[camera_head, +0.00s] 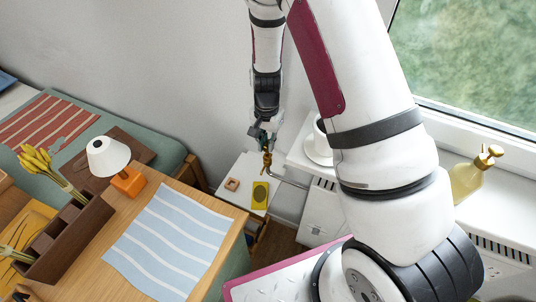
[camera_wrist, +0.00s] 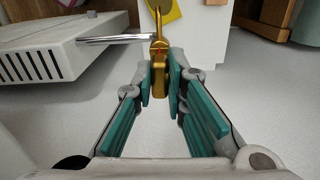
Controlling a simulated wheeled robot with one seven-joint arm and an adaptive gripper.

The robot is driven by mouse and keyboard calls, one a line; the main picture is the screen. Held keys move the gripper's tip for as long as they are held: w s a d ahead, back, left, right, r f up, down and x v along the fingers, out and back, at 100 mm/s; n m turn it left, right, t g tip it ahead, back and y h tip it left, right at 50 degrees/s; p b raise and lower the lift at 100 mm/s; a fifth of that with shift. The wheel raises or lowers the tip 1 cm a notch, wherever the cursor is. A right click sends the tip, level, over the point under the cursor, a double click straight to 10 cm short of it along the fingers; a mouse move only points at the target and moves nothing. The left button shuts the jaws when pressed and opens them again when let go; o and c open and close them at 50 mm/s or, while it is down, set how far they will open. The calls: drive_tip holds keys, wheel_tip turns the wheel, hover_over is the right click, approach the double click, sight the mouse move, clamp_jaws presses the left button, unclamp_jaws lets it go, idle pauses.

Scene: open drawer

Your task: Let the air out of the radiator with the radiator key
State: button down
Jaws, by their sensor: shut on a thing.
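The radiator key (camera_wrist: 159,72) is brass-coloured, and my gripper (camera_wrist: 159,83) is shut on it between teal finger pads. It points away from the wrist. In the head view my gripper (camera_head: 263,133) hangs beside the wall, with the key (camera_head: 267,160) pointing down below it. The white radiator (camera_wrist: 48,52) is at left in the wrist view, and its slotted top (camera_head: 327,185) shows in the head view, partly behind my arm. A thin metal pipe (camera_wrist: 110,39) reaches from the radiator's side to the key's shaft. I cannot tell if they touch.
A low white table (camera_head: 233,170) below my gripper carries a yellow item (camera_head: 260,195) and a small wooden piece (camera_head: 232,184). A white cup (camera_head: 317,145) stands on the sill close to my arm. A wooden desk (camera_head: 126,213) with a lamp (camera_head: 108,156) is at left.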

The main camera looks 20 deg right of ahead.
drive_tip(key=shift+r+p, duration=0.5)
drive_tip(key=shift+r, duration=0.8)
drive_tip(key=r+n, duration=0.4)
drive_tip(key=n, duration=0.1)
drive_tip(key=w+r+n, duration=0.1)
drive_tip(key=r+n, duration=0.2)
drive_tip(key=shift+d, duration=0.1)
drive_tip(key=shift+r+n, duration=0.45)
drive_tip(key=shift+n, duration=0.35)
